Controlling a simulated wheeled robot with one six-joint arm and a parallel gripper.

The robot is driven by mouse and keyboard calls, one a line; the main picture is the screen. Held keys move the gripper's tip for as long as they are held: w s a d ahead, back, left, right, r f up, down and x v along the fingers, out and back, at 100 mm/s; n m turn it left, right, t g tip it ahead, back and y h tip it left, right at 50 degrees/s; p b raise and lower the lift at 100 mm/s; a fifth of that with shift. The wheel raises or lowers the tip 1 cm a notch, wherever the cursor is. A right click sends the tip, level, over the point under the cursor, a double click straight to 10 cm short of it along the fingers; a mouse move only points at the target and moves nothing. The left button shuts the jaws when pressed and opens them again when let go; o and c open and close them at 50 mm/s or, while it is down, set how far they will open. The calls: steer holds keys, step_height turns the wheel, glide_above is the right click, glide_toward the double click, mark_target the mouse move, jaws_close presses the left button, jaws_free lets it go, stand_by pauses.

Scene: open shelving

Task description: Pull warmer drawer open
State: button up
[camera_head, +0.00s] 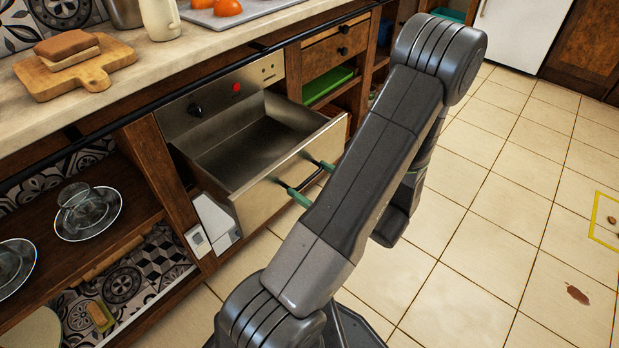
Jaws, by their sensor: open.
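The warmer drawer (262,188) is a steel drawer pulled well out from under the counter, and its inside is bare. Its control panel (222,97) with a black knob and a red light is above and behind it. A dark handle is partly visible on the drawer's front, its far end hidden behind my arm. My gripper (308,178) is at this front, its two green fingertips apart near the handle. It is open. My arm hides the gripper's body, and I cannot tell whether the fingertips touch the handle.
A shelf with glass cups and saucers (88,212) is at the left. The counter (150,62) above holds a cutting board (75,78) with bread, a pitcher (160,18) and a tray. A wooden drawer (333,48) is beyond. The tiled floor (480,230) at right is mostly clear.

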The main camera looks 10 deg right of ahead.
steer(key=p+v, duration=0.2)
steer(key=v, duration=1)
steer(key=shift+s+p, duration=0.2)
steer(key=shift+p, duration=0.1)
steer(key=shift+d, duration=0.1)
steer(key=b+x, duration=0.3)
steer(key=x, duration=1.1)
steer(key=shift+d, duration=0.1)
